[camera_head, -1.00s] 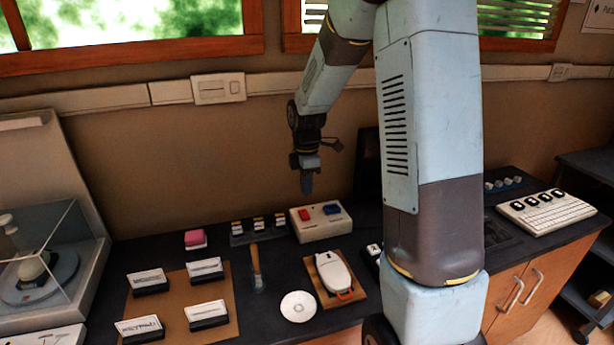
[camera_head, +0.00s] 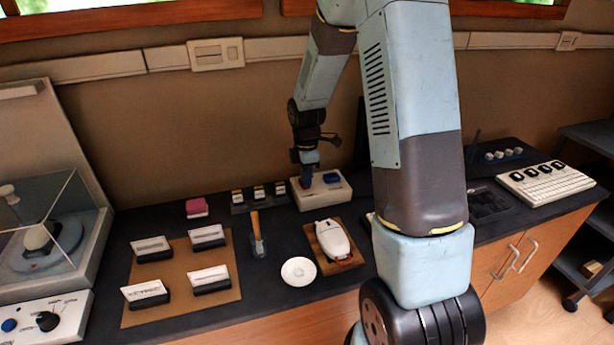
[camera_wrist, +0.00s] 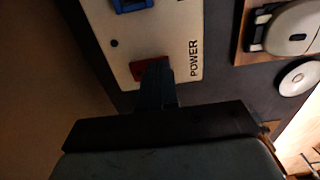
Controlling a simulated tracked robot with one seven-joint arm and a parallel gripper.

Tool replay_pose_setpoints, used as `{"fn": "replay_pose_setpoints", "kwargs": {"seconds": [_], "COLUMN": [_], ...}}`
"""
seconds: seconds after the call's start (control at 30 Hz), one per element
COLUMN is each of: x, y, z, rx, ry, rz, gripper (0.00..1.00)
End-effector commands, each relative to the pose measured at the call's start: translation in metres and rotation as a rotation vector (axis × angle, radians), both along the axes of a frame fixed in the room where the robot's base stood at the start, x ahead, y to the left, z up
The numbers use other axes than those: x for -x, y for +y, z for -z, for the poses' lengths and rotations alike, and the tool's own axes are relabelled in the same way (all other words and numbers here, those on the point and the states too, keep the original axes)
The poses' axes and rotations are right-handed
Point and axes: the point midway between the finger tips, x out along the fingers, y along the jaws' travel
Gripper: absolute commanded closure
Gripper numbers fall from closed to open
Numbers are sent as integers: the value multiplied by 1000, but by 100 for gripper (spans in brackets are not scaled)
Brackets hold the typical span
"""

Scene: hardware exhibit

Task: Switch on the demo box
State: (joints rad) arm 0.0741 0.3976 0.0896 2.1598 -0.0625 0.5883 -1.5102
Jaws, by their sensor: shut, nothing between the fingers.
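The demo box is a cream box (camera_head: 337,194) near the back of the dark counter, with a blue switch (camera_head: 331,178) on its top. In the wrist view the box (camera_wrist: 182,37) shows the word POWER beside a red switch (camera_wrist: 147,69), and the blue switch (camera_wrist: 131,4) at the top edge. My gripper (camera_head: 306,184) points down over the red switch's end of the box. In the wrist view my gripper (camera_wrist: 155,72) is shut, with its tip at the red switch and partly hiding it. I cannot tell whether it touches or presses the switch.
A white device on a wooden board (camera_head: 349,261) lies in front of the box. A white dish (camera_head: 298,272) and several card holders lie further forward.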

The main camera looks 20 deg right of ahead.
Motion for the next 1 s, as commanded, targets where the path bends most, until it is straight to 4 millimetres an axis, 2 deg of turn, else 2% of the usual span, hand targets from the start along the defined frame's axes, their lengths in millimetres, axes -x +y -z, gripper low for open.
{"fn": "replay_pose_setpoints", "kwargs": {"seconds": [0.37, 1.0], "x": [1, -15], "y": [0, 0], "z": [3, -2], "rx": [0, 0], "ry": [3, 1], "rz": [0, 0], "gripper": [100, 100]}}
